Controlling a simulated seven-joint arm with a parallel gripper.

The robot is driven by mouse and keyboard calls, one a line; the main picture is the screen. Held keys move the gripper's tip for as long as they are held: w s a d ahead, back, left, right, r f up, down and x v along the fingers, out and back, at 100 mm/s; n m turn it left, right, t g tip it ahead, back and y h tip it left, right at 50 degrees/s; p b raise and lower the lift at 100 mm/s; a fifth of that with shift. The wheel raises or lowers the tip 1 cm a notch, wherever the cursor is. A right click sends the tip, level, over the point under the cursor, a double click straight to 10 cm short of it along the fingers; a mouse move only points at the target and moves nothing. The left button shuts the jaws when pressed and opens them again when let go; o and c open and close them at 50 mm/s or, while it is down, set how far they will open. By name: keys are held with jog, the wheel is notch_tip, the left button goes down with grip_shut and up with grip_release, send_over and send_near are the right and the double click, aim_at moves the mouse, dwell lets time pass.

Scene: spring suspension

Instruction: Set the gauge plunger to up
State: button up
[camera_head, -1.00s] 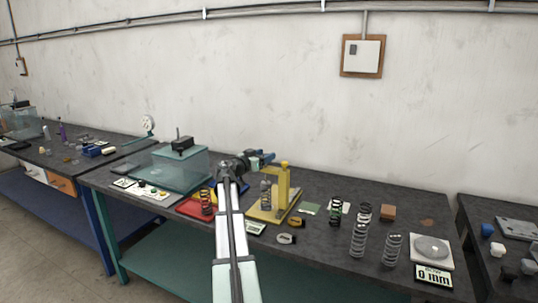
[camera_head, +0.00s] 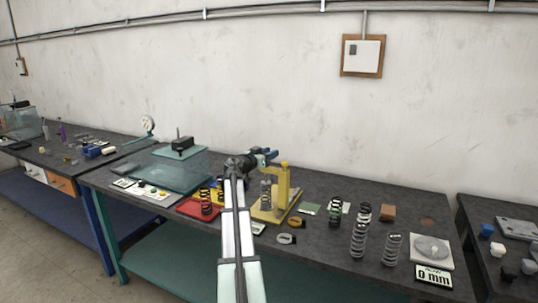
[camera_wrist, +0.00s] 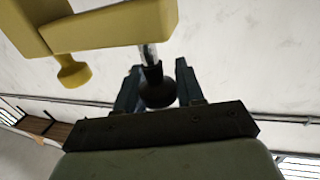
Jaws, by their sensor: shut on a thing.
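The yellow gauge stand (camera_head: 284,187) stands on the workbench, with a coil spring (camera_head: 265,194) upright on its base. In the wrist view its yellow arm (camera_wrist: 110,27) crosses the upper left, and a yellow knob (camera_wrist: 74,73) hangs from it. The plunger (camera_wrist: 149,55) is a bright metal rod below that arm, ending in a dark round knob (camera_wrist: 156,90). My gripper (camera_wrist: 158,78) is shut on this plunger knob, one finger on each side. In the head view my gripper (camera_head: 268,155) is at the top of the stand and hides the plunger.
Loose springs (camera_head: 358,238) stand at the right, beside a white scale (camera_head: 432,248) whose display reads 0 mm.

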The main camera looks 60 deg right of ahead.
grip_shut()
jog(key=shift+r, duration=2)
jog(key=shift+o, duration=1.9)
grip_release()
jog(key=shift+o, duration=1.1)
jog(key=shift+a, duration=0.15)
jog(key=v, duration=1.3)
jog(key=shift+a, duration=0.25)
jog(key=shift+w, duration=0.15)
